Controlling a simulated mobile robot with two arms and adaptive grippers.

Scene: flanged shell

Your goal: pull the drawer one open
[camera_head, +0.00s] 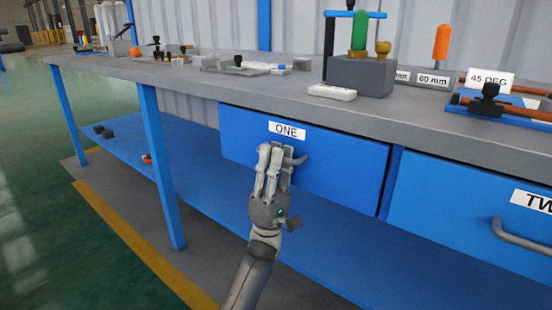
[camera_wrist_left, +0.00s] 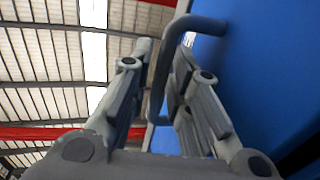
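The drawer one (camera_head: 340,178) is a blue front under the grey bench top, with a white label "ONE" (camera_head: 287,130). It looks flush with the bench. Its grey bar handle (camera_head: 298,160) is partly hidden by my left gripper (camera_head: 275,152). In the left wrist view, the handle (camera_wrist_left: 157,95) runs between the two fingers of my left gripper (camera_wrist_left: 163,60). The fingers are partly open, with a gap between the handle and the left finger. The right finger is close to the handle; I cannot tell whether it touches. My right gripper is out of view.
A second blue drawer labelled "TWO" (camera_head: 460,205) with a grey handle (camera_head: 522,237) is at the right. The bench top (camera_head: 200,80) carries tools and fixtures. A blue lower shelf (camera_head: 345,262) and a blue leg (camera_head: 160,165) are below. Open floor lies at the left.

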